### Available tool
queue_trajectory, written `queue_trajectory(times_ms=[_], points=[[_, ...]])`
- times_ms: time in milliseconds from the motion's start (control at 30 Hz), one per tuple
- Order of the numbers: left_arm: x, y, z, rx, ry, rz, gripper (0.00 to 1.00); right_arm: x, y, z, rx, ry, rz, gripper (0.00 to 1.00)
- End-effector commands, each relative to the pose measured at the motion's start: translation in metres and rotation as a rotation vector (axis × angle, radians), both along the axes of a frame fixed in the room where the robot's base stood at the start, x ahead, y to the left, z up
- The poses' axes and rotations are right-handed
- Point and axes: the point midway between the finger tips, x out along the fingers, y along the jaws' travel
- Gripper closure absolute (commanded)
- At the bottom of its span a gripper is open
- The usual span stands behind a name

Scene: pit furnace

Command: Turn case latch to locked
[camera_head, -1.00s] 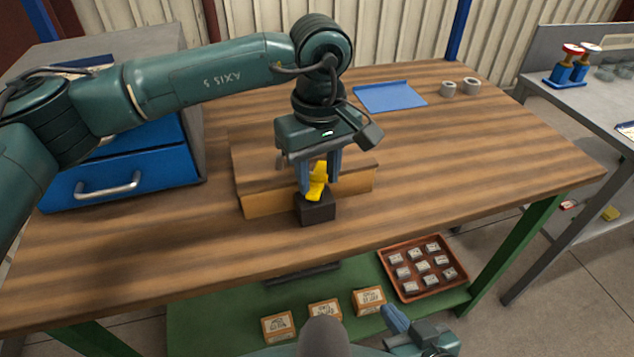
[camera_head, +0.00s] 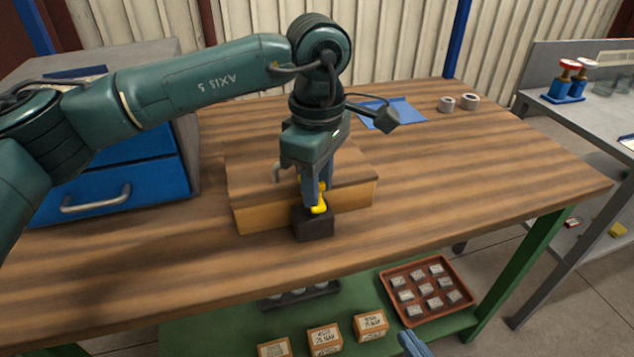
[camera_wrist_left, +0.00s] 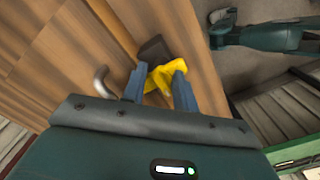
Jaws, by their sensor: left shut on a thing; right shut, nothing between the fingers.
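The case (camera_head: 355,198) is a wooden box on the workbench. A dark block (camera_head: 315,226) is at its front side with the yellow latch (camera_head: 319,208) on it. My left gripper (camera_head: 313,205) points down and is shut on the yellow latch. The left wrist view shows the yellow latch (camera_wrist_left: 160,78) between the two blue-grey fingers, with the dark block (camera_wrist_left: 155,49) beyond it. The fingers hide part of the latch in the head view. My right gripper (camera_head: 412,345) shows only as a blue-grey fingertip at the bottom edge.
A grey cabinet with a blue drawer (camera_head: 130,180) stands at the left. A blue sheet (camera_head: 385,113) and two grey rings (camera_head: 458,103) lie at the back. Below, a red tray (camera_head: 427,290) holds several small blocks, near several boxes (camera_head: 325,340). The bench's right side is clear.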

Motion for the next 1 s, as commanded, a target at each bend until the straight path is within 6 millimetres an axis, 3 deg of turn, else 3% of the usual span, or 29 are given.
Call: queue_trajectory(times_ms=[400,433,700,1000], points=[[0.0066,0.0054,0.0033,0.003,-0.015,0.023,0.94,0.0009,-0.0005,0.0032,0.001,-0.008,-0.001,1.0],[0.0067,0.0055,0.0033,0.003,-0.014,0.023,0.69,0.0009,-0.0004,0.0029,0.001,-0.007,-0.001,1.0],[0.0051,0.0053,0.0014,0.006,-0.01,0.019,0.47,0.0006,-0.0005,-0.0003,-0.001,-0.001,-0.001,1.0],[0.0033,0.0034,0.0033,0.004,-0.007,0.013,0.46,0.0007,-0.0004,-0.001,-0.002,0.001,0.0,1.0]])
